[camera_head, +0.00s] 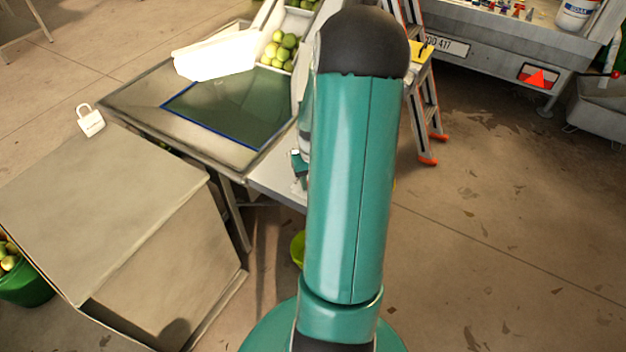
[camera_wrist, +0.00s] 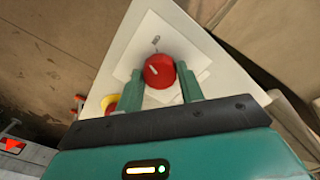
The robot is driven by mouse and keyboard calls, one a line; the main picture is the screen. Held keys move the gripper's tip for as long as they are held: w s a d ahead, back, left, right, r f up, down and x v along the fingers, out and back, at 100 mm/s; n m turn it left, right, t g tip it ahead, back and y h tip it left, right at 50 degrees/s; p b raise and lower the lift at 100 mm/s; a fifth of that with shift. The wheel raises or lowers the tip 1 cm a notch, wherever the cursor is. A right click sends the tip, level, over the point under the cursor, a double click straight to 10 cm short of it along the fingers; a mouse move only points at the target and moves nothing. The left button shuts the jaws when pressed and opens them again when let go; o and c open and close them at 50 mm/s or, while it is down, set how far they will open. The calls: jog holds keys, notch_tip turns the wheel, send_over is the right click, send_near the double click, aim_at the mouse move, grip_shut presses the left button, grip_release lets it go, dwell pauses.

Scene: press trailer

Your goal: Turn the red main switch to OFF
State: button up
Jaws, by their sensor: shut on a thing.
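The red main switch (camera_wrist: 158,72) shows in the wrist view as a round red knob with a white mark, on a white panel (camera_wrist: 190,35). My gripper (camera_wrist: 160,84) has its two green fingers on either side of the knob, shut on it. The lettering around the knob is too small to read. In the head view my own arm covers the middle, and neither the switch nor the gripper's fingertips can be made out there.
In the head view, a grey cabinet (camera_head: 100,215) with a white padlock (camera_head: 90,121) is at left. Behind it is a metal table (camera_head: 140,100). An orange-footed ladder (camera_head: 428,100) and a trailer (camera_head: 490,50) are at right.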

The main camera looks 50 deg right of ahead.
jog(key=n, duration=0.6)
jog(key=shift+n, duration=0.3)
jog(key=n, duration=0.6)
dwell(0.4)
jog(key=o, duration=1)
jog(key=shift+r, duration=0.1)
notch_tip(320, 180, up, 14)
jog(key=shift+f, duration=0.15)
